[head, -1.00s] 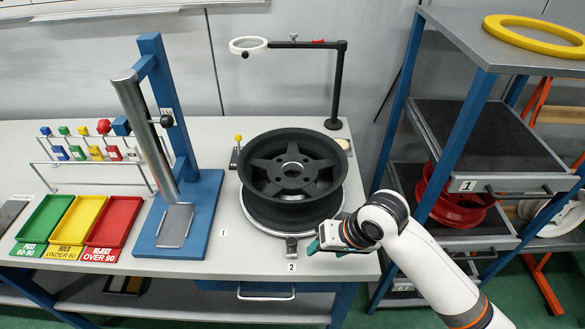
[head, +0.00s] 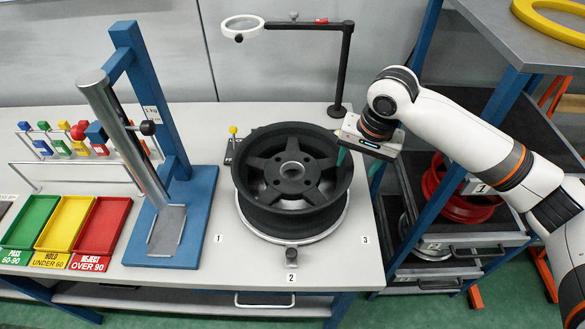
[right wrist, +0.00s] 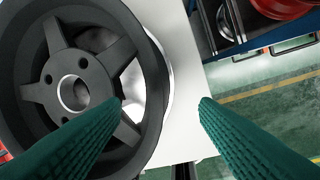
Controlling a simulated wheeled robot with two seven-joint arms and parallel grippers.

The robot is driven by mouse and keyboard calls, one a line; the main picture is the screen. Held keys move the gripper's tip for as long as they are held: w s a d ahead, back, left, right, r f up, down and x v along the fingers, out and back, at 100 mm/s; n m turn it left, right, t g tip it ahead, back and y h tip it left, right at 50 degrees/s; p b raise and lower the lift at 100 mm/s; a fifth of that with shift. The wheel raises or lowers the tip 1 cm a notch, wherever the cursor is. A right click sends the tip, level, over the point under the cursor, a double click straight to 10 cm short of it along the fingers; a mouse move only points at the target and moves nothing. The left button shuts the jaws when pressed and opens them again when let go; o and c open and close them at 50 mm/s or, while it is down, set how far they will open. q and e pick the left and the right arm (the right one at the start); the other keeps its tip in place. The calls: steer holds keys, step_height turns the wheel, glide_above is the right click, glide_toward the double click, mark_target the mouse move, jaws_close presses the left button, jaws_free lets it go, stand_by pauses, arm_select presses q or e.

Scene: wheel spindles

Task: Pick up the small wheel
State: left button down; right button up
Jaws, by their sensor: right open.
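A black five-spoke wheel (head: 292,170) lies flat on a round silver-rimmed turntable (head: 290,236) on the bench. My right gripper (head: 358,166) is open and empty at the right side of this wheel, pointing down. In the right wrist view its two green fingers (right wrist: 161,103) stand apart, one over the inside of the black wheel (right wrist: 75,92) and one beyond its outer rim. I cannot tell whether they touch it. A red wheel (head: 462,203) lies on the right rack's shelf, partly hidden by a post. My left gripper is not in view.
A blue press stand (head: 197,205) stands left of the wheel, with green, yellow and red trays (head: 100,232) further left. A magnifier on a black stand (head: 346,70) rises behind the wheel. The blue rack (head: 430,165) is close on the right, with a yellow ring on top (head: 548,18).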

mark_target(349, 177)
steer(key=f, duration=0.3)
steer(key=shift+s+a, duration=0.15)
steer(key=shift+a, duration=0.05)
steer(key=f, duration=0.1)
steer(key=f+p, duration=0.1)
steer(key=a+f+p, duration=0.1)
steer(key=f, duration=0.1)
steer(key=shift+w, duration=0.25)
steer(key=shift+f, duration=0.35)
steer(key=shift+w+f, duration=0.1)
steer(key=shift+f, duration=0.15)
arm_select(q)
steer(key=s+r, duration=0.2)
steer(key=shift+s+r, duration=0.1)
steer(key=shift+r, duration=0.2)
arm_select(e)
steer(key=shift+f, duration=0.1)
steer(key=shift+c, duration=0.8)
jaws_close()
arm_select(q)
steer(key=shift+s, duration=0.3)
